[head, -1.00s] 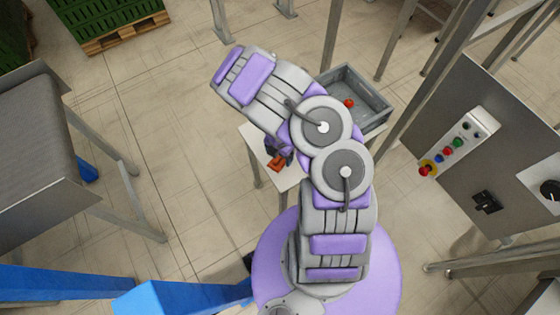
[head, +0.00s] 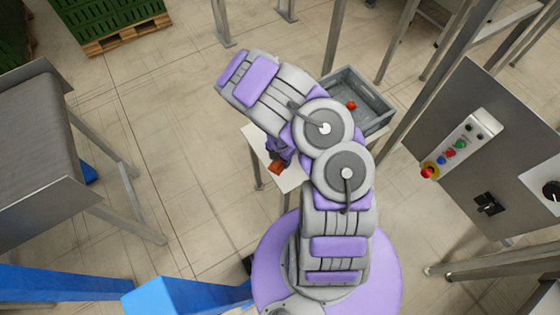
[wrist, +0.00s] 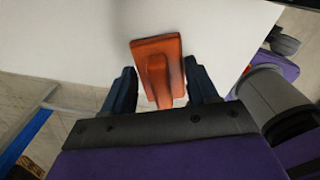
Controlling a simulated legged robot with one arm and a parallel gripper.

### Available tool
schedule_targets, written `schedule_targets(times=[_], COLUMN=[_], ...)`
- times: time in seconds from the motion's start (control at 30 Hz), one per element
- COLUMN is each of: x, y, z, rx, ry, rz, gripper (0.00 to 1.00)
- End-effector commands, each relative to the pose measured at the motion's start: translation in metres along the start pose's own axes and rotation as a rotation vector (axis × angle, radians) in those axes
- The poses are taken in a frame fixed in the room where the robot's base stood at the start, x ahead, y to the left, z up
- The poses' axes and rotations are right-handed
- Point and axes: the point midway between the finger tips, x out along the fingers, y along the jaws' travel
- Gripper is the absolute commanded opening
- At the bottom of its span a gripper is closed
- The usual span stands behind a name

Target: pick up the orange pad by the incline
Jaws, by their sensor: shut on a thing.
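The orange pad (wrist: 157,48) shows in the wrist view, a flat rounded plate with a raised grip on it. My gripper (wrist: 160,82) is shut on that grip, with a dark finger on either side. In the head view the pad (head: 276,168) is a small orange patch at the near left part of a white table (head: 253,137), below my gripper (head: 279,152). My arm hides much of the table. I cannot tell whether the pad touches the tabletop or is just above it.
A grey crate (head: 378,123) holding a small red-orange thing (head: 351,105) stands behind my arm on the right. A grey conveyor (head: 30,135) is on the left. A control panel (head: 460,150) stands on the right, and blue beams (head: 190,298) lie at lower left.

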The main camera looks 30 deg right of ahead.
Motion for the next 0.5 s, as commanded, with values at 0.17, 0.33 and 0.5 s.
schedule_targets(times=[0.17, 0.33, 0.5], x=[-0.001, -0.012, -0.033], y=[-0.001, 0.0, 0.001], z=[0.002, 0.001, -0.001], rx=[0.001, 0.0, 0.0], ry=[0.002, 0.0, -0.002], rz=[0.001, 0.001, 0.0], gripper=[0.24, 0.24, 0.24])
